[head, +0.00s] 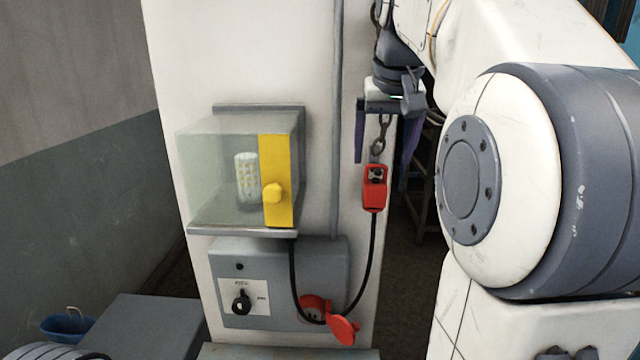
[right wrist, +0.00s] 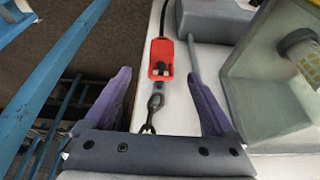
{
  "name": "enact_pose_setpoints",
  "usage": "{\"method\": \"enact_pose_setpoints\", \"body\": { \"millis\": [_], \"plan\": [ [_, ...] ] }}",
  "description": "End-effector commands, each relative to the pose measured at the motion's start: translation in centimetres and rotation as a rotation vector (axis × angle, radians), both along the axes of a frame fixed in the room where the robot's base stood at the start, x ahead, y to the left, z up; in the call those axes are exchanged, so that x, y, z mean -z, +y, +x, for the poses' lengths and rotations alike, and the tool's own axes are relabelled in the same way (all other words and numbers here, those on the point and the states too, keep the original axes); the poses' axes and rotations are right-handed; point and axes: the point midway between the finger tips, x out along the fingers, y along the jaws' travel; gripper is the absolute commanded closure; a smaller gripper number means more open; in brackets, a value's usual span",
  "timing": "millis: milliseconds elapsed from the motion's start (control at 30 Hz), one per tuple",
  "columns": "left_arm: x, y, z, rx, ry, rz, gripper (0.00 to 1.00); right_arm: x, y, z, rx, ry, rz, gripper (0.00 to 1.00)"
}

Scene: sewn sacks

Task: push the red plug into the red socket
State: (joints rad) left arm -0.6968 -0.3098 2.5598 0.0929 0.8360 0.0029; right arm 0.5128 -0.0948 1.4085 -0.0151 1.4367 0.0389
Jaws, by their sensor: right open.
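The red plug (head: 375,188) hangs upright on a dark chain (head: 379,140) at the right edge of the white post, with a black cable from its lower end. I see no contact with the plug. My left gripper is not in view.
A clear case (head: 220,180) with a yellow latch strip (head: 276,180) juts from the post above the grey box (head: 335,262), which carries a black knob (head: 241,302). The cable loops below the case. A blue bucket (head: 66,327) stands at lower left.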

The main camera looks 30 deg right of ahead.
Motion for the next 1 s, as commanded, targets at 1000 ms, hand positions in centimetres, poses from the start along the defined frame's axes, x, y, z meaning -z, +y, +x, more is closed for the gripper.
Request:
{"method": "enact_pose_setpoints", "body": {
  "millis": [1000],
  "plan": [
    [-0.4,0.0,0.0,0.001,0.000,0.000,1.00,4.9,-1.0,1.8,-0.002,-0.001,0.000,0.10]
  ]
}}
